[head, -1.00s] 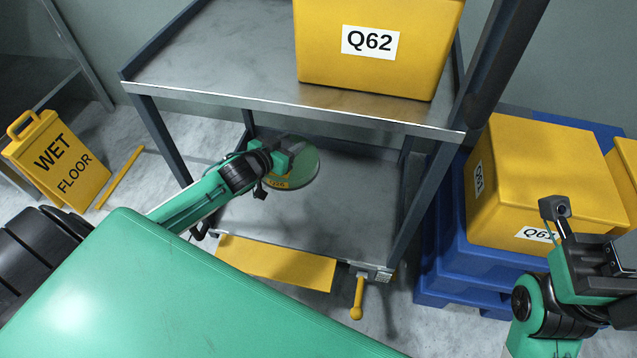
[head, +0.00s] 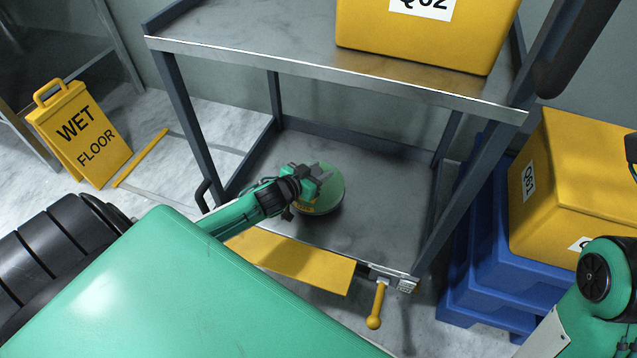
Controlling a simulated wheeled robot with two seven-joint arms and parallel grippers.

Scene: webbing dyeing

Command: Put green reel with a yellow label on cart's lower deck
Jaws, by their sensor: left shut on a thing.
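The green reel (head: 329,190) is a round disc over the left middle part of the cart's lower deck (head: 372,215). My left gripper (head: 318,175) is shut on the reel at its near left side and hides part of it. A bit of yellow, perhaps the label, shows under the gripper; I cannot read it. I cannot tell whether the reel touches the deck. My right arm shows at the right edge, but its gripper fingers are out of the picture.
The cart's upper deck (head: 260,45) carries a yellow bin (head: 420,45) and overhangs the lower deck. Dark posts stand at the corners. A yellow flap (head: 290,262) and a yellow-knobbed lever (head: 376,308) are at the near edge. Blue pallets (head: 490,250) with yellow bins stand right; a wet-floor sign (head: 82,135) stands left.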

